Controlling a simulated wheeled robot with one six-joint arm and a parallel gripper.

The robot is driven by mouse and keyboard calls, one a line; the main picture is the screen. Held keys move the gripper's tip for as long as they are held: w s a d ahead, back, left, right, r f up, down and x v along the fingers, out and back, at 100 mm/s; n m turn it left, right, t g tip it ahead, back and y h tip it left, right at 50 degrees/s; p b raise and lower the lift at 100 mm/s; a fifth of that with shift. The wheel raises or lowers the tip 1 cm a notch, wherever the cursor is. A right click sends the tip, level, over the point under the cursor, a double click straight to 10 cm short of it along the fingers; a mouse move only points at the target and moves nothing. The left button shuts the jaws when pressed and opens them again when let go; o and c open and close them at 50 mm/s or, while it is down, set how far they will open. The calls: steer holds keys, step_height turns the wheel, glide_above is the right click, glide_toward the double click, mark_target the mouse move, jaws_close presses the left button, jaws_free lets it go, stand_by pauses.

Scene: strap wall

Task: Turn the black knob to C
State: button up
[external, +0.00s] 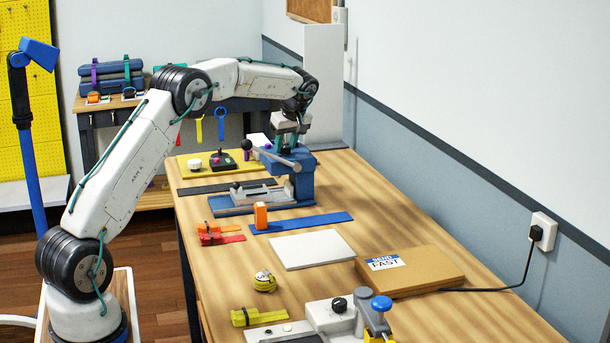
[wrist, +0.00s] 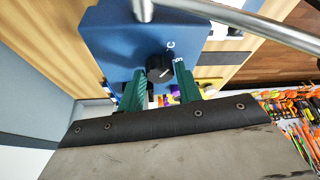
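The black knob (wrist: 158,68) sits on the face of a blue housing in the wrist view. A white letter C (wrist: 171,46) is printed beside it, with another white letter partly hidden by a finger. A pale mark shows on the knob's rim, not clearly at C. My gripper (wrist: 160,80) has its two green fingers apart, one to each side of the knob; I cannot tell whether they touch it. In the external view my gripper (external: 290,130) is at the blue press-like machine (external: 298,180), and the knob is hidden there.
A metal lever (wrist: 230,18) crosses close above the knob. On the bench stand a yellow board (external: 192,176), a white panel (external: 312,249), a cardboard box (external: 415,270) and a grey device (external: 330,316) with another black knob. The wall is right of the bench.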

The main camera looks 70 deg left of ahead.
steer(key=shift+o, duration=1.1)
steer(key=v, duration=0.7)
steer(key=shift+r, duration=0.35)
steer(key=shift+d, duration=0.15)
steer(key=shift+m+t, duration=0.3)
steer(key=shift+m, duration=0.3)
steer(key=shift+s+x, duration=0.2)
steer(key=shift+x, duration=3.7)
